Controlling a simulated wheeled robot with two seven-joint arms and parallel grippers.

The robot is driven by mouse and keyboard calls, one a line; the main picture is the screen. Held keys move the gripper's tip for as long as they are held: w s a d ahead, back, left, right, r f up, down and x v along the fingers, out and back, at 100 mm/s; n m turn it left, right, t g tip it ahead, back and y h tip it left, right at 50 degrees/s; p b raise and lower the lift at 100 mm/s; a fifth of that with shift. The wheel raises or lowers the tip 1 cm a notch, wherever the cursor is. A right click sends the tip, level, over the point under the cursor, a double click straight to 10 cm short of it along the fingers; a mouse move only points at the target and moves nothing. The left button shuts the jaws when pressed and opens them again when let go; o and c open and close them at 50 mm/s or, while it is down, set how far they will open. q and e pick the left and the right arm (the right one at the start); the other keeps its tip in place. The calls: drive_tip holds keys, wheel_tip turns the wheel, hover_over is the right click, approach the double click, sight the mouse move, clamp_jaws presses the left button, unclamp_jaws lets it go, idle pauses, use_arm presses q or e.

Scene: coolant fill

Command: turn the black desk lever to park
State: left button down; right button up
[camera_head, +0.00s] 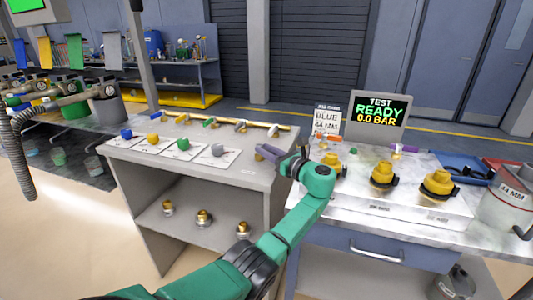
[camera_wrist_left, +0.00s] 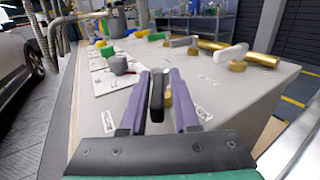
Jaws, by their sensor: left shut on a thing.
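The black desk lever (camera_wrist_left: 157,92) stands between the two purple fingers of my left gripper (camera_wrist_left: 159,100) in the left wrist view. The gripper is shut on the lever, with one finger on each side. In the head view my left gripper (camera_head: 268,153) is at the right end of the grey desk top (camera_head: 235,172), and the lever is hidden by it. Small white labels (camera_wrist_left: 203,113) lie on the desk near the fingers, too small to read. My right gripper is in neither view.
A brass pipe with coloured levers (camera_head: 241,126) runs along the desk's back. Coloured caps on cards (camera_head: 183,144) stand to the left. On the right, a bench (camera_head: 390,214) holds yellow-capped fittings (camera_head: 383,174) and a screen reading TEST READY 0.0 BAR (camera_head: 378,112).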

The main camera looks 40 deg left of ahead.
use_arm(q)
drive_tip(key=shift+f, duration=0.1)
drive_tip(key=c, duration=0.9)
unclamp_jaws()
drive_tip(key=shift+a, duration=0.1)
drive_tip(key=shift+o, duration=0.2)
drive_tip(key=s+d+b, duration=0.1)
drive_tip(key=s+d, duration=0.1)
drive_tip(key=d, duration=1.2)
drive_tip(key=shift+s+d, duration=0.15)
drive_tip(key=shift+s, duration=0.1)
